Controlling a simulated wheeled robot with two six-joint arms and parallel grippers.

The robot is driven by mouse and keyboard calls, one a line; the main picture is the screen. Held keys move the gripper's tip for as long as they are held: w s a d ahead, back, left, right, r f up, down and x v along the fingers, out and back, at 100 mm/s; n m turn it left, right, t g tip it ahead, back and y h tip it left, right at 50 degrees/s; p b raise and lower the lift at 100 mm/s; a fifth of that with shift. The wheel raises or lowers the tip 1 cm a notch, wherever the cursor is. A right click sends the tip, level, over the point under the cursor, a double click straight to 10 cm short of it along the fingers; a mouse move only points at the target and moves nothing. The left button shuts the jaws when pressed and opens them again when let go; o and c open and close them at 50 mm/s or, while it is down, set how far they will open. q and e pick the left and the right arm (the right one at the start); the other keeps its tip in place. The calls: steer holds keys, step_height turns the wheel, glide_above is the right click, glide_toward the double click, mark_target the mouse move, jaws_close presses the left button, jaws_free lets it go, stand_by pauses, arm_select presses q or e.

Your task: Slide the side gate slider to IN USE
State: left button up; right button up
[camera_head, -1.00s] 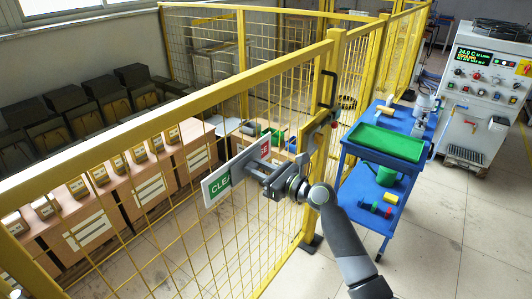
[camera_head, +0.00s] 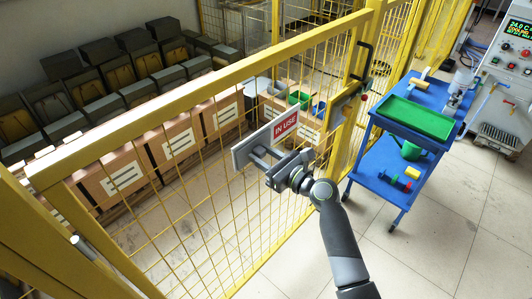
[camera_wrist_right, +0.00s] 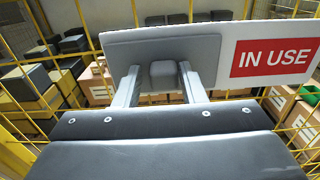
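The side gate sign hangs on the yellow mesh fence and shows a red IN USE panel (camera_head: 285,126), also large at the right of the wrist view (camera_wrist_right: 270,57). The grey slider plate (camera_head: 243,151) covers the sign's left part, and no CLEAR lettering shows. In the wrist view, the slider's knob (camera_wrist_right: 163,75) stands out from the plate (camera_wrist_right: 128,47). My right gripper (camera_head: 265,160) is at the plate, its fingers on either side of the knob. A gap shows at the left finger; the right finger is close to or touching the knob. My left gripper is out of view.
The yellow fence (camera_head: 215,83) runs along my left, with a post and black handle (camera_head: 363,60) beyond the sign. A blue cart (camera_head: 379,158) with a green tray (camera_head: 420,117) stands to the right, near the heater cabinet (camera_head: 510,85). Floor between is clear.

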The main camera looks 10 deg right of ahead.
steer(key=shift+o, duration=1)
steer(key=shift+a+r, duration=0.1)
steer(key=shift+s+d, duration=0.4)
steer(key=shift+d, duration=0.05)
steer(key=b+v, duration=0.2)
steer(key=v, duration=1.4)
steer(key=shift+s+b, duration=0.2)
steer(key=shift+b, duration=0.1)
